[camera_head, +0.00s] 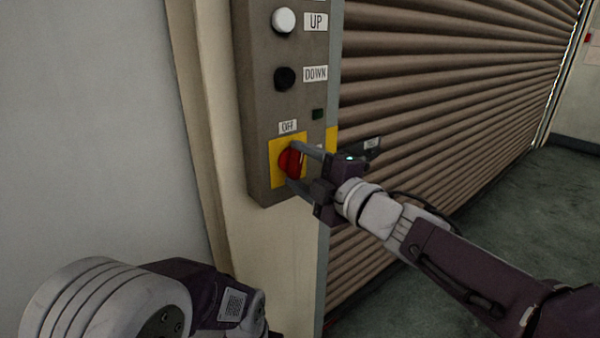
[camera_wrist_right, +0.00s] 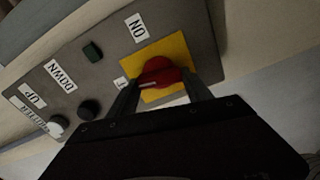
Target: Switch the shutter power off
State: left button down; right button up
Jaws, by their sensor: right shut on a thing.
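The shutter control box (camera_head: 259,62) hangs on the wall beside the rolled-down shutter. Near its bottom, a red rotary switch (camera_head: 290,162) sits on a yellow plate (camera_head: 275,178), with an OFF label (camera_head: 288,127) above it. My right gripper (camera_head: 293,164) is shut on the red switch, with one finger above and one below it. In the right wrist view the red switch (camera_wrist_right: 160,72) sits between the two fingers, and an ON label (camera_wrist_right: 137,27) shows beside the yellow plate. The left arm shows at the bottom left, but its gripper is out of sight.
A white UP button (camera_head: 284,20), a black DOWN button (camera_head: 286,78) and a small dark green square (camera_head: 317,114) are higher on the box. The brown slatted shutter (camera_head: 440,70) fills the right side. Dark green floor (camera_head: 520,200) is clear at the right.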

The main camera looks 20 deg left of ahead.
jog(key=shift+f+n+b, duration=0.15)
jog(key=shift+n+b, duration=0.3)
jog(key=shift+n, duration=0.65)
jog(key=o, duration=1.4)
jog(key=shift+c, duration=0.2)
jog(key=p+v, duration=0.1)
jog(key=v, duration=0.8)
